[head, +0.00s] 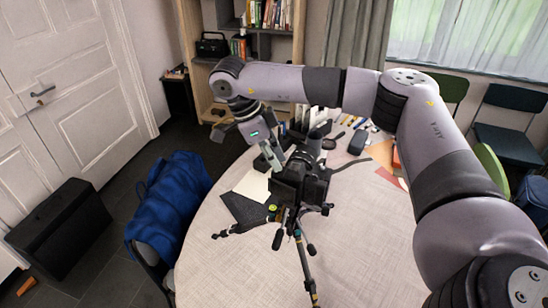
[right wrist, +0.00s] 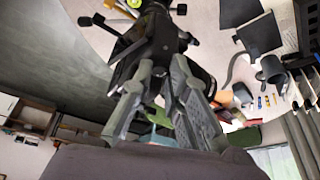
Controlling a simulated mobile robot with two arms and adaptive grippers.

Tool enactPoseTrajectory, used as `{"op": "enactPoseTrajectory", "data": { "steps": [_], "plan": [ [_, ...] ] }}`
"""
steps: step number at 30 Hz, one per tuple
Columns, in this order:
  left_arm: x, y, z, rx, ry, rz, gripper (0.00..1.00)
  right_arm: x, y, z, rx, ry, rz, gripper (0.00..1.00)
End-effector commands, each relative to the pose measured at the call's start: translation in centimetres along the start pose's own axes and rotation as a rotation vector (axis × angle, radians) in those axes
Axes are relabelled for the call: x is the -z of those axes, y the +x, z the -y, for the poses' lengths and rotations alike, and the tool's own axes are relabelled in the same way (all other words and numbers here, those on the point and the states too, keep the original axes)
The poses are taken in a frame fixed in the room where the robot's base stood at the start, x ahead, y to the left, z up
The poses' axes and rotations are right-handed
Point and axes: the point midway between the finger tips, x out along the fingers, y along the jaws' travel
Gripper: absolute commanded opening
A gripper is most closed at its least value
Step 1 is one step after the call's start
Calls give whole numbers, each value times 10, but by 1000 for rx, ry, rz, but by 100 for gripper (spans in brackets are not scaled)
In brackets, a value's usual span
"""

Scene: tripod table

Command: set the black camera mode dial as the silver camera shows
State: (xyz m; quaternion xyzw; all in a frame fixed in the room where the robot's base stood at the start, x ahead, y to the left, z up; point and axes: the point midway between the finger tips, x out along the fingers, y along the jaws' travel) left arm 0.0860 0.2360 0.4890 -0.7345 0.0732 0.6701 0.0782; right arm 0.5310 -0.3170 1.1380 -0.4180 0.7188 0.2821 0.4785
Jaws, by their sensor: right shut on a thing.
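The black camera (head: 312,183) sits on a tripod (head: 297,240) on the round table (head: 365,250). My right gripper (head: 277,163) comes down from above onto the camera's top left side. In the right wrist view its two grey fingers (right wrist: 164,68) reach to the black camera (right wrist: 150,48), a little apart, with a part of it between them. The mode dial is hidden at the fingertips, and its setting cannot be read. I cannot make out the silver camera in either view. My left gripper is not in view.
A dark cloth (head: 243,209) and cream paper lie left of the tripod. A dark rounded object (head: 358,142) and pens lie at the back of the table. A blue jacket (head: 172,204) hangs over a chair at left. The table's front right is clear.

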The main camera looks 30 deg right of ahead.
Motion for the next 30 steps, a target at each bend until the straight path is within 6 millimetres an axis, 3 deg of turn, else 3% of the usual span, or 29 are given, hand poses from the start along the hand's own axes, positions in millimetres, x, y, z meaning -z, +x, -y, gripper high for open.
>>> {"op": "enactPoseTrajectory", "data": {
  "steps": [9,18,19,22,30],
  "plan": [
    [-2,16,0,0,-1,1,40,0,1,-2,95,-216,3,0],
    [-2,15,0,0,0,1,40,0,-2,-2,103,-233,1,0],
    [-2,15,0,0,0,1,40,0,-2,-2,103,-233,1,15],
    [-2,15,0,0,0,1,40,0,-1,-2,102,-233,1,22],
    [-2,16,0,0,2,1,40,0,-1,-2,100,-234,0,24]
  ]
}}
